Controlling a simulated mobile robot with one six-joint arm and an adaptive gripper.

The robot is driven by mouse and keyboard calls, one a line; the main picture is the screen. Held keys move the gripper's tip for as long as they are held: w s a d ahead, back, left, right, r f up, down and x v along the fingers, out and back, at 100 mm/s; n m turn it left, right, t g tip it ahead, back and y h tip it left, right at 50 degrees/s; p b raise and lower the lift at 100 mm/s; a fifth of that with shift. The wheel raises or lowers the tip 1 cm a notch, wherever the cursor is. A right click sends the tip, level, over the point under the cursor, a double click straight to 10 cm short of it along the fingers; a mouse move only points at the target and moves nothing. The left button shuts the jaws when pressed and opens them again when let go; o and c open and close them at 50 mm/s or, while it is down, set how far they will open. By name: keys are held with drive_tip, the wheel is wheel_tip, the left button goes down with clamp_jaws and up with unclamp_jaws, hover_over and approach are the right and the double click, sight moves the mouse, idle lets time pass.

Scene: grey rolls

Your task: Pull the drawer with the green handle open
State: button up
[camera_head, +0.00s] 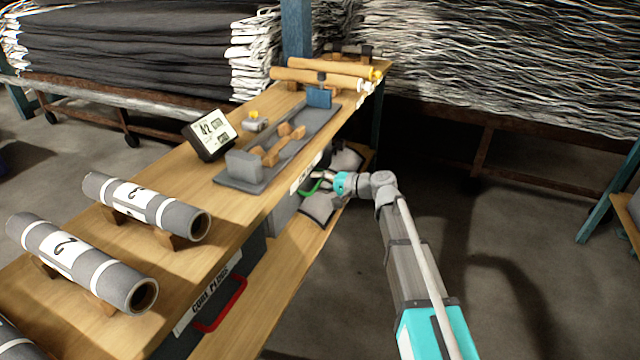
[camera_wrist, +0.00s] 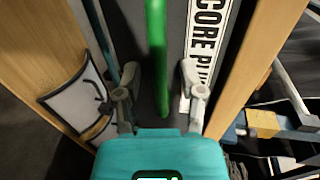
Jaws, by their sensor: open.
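The green handle (camera_head: 309,188) is on a grey drawer (camera_head: 284,213) under the wooden bench top. In the wrist view the green handle (camera_wrist: 157,50) runs up the middle, in front of the dark grey drawer front (camera_wrist: 176,40) with its white label. My gripper (camera_head: 328,180) is at the handle in the head view. In the wrist view my gripper (camera_wrist: 160,82) is open, with one finger on each side of the handle's line. Both fingers look apart from the handle. How far the drawer stands out is hard to see.
A second drawer with a red handle (camera_head: 222,308) is nearer, under the same bench top (camera_head: 248,213). A lower wooden shelf (camera_head: 262,290) runs below. Grey rolls (camera_head: 150,205), a display (camera_head: 210,135) and a grey tray fixture (camera_head: 240,170) stand on top. The floor at right is clear.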

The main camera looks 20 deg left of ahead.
clamp_jaws()
drive_tip(key=shift+s, duration=0.1)
idle(0.4)
